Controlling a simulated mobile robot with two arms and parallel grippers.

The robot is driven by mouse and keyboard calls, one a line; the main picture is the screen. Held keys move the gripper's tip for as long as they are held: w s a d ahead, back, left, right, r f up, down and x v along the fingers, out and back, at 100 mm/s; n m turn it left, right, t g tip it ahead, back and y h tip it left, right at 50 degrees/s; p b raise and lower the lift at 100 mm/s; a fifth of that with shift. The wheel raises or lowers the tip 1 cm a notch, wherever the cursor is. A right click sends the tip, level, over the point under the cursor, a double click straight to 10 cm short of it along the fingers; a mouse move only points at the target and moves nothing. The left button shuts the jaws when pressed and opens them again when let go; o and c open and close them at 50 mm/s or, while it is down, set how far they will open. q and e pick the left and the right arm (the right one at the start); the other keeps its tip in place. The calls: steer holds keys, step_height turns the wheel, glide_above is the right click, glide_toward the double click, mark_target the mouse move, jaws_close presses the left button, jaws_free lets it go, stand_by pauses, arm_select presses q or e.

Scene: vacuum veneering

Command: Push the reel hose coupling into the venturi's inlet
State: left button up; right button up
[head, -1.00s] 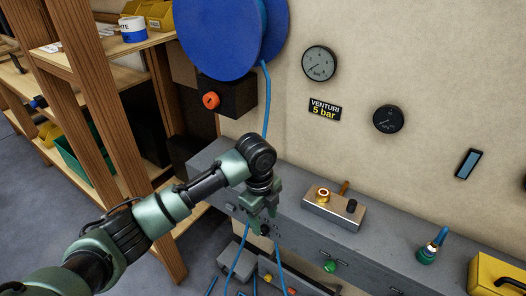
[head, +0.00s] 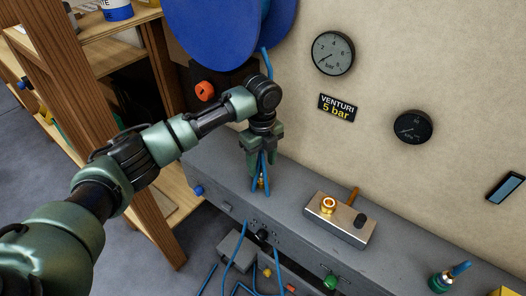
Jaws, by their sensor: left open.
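The venturi (head: 345,222) is a silver block on the grey bench, with a brass inlet (head: 328,205) on top and a dark knob at its right end. My left gripper (head: 261,187) points down over the bench, left of the venturi and apart from it. Its jaws are open. The blue reel hose (head: 266,64) drops from the reel behind my arm. Blue hose and a small brass piece, apparently the coupling (head: 261,183), show between the fingers; contact with the fingers cannot be told. My right gripper is not in view.
The blue reel (head: 215,30) hangs above the bench (head: 215,165), near an orange knob (head: 204,91). Two gauges and a "VENTURI 5 bar" sign (head: 338,107) are on the wall. A green fitting (head: 441,281) stands right of the venturi. Bench top between gripper and venturi is clear.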

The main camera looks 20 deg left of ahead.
mark_target(262, 167)
arm_select(q)
step_height(262, 167, down, 4)
steer(key=shift+w+f, duration=0.1)
steer(key=shift+f, duration=0.15)
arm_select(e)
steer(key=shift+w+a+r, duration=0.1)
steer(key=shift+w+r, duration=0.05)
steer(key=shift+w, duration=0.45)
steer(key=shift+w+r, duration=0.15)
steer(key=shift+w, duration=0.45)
arm_select(q)
steer(key=shift+c, duration=0.3)
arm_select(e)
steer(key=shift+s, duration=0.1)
arm_select(q)
steer(key=c, duration=1)
steer(key=o, duration=0.4)
jaws_close()
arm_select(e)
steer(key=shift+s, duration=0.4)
